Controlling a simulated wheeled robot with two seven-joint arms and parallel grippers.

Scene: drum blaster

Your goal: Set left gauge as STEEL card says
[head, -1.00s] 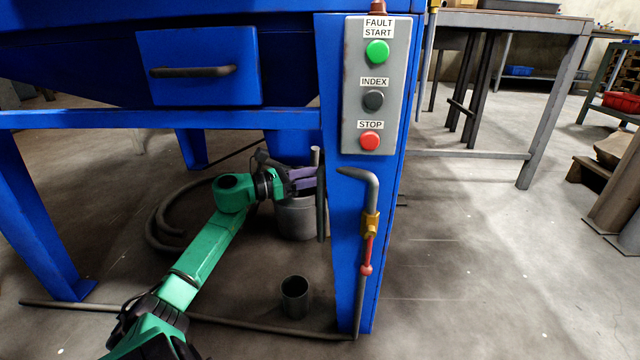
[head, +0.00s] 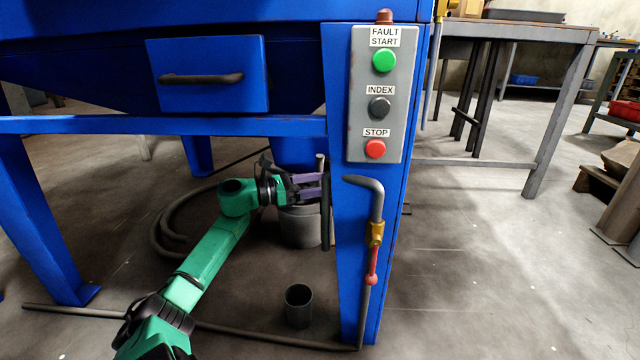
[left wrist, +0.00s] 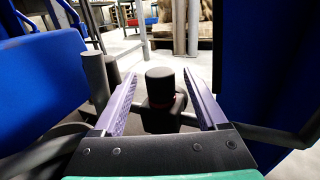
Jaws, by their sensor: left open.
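My left gripper (head: 312,187) is low beside the blue machine's front leg, its purple fingers pointing right. In the left wrist view the gripper (left wrist: 160,80) is open, with one finger on each side of a black round knob (left wrist: 160,83). The knob sits on a dark body with a thin red line under its cap. There is a gap between the knob and each finger. No gauge face and no STEEL card can be made out in either view. My right gripper is not in view.
The blue leg (head: 362,250) carries a control box (head: 383,100) with green, black and red buttons. A bent pipe (head: 365,290) with a yellow fitting runs down the leg. A grey bucket (head: 300,228) and small dark cup (head: 298,306) stand on the floor. Open floor lies right.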

